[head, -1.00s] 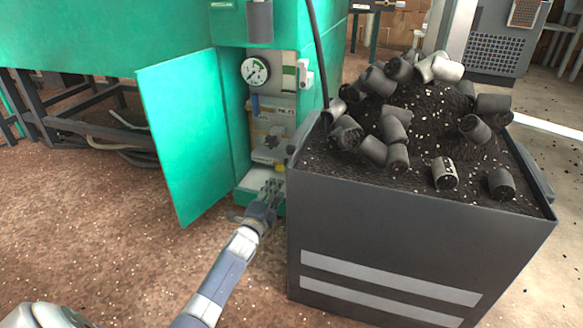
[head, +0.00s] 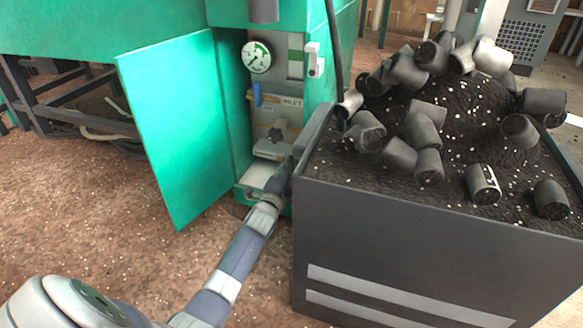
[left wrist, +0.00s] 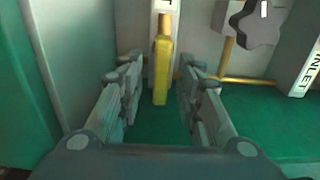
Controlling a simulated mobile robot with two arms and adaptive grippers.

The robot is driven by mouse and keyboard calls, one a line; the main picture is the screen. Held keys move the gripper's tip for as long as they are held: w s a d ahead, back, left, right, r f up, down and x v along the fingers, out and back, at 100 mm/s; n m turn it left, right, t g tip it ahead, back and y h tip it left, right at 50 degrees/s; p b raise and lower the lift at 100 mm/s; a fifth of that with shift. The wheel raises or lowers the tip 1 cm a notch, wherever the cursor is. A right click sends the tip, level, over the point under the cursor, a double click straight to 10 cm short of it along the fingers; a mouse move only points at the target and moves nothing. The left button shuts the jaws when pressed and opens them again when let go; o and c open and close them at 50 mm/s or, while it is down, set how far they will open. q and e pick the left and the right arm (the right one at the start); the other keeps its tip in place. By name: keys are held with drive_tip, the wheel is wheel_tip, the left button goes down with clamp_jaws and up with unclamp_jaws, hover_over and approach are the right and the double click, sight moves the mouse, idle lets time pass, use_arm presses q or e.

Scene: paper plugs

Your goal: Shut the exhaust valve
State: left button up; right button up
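A yellow lever handle (left wrist: 161,72) hangs upright in the left wrist view, below a label whose end only shows. It is probably the exhaust valve's handle. My left gripper (left wrist: 160,80) is open, with one finger on each side of the handle and gaps on both sides. In the head view my left gripper (head: 279,180) is low in the open green cabinet, beside the dark bin. The yellow handle is hidden there. A grey star-shaped knob (left wrist: 262,22) is at the upper right of the wrist view, near an INLET label (left wrist: 308,78). My right gripper is out of view.
The green cabinet door (head: 180,130) stands open on the left. A gauge (head: 257,57) and a blue lever (head: 257,94) are higher inside. A dark bin (head: 420,250) heaped with plugs stands close on the right. Floor is free in front at left.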

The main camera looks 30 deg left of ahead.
use_arm(q)
drive_tip(key=shift+c, duration=0.4)
clamp_jaws()
drive_tip(key=shift+r, duration=0.1)
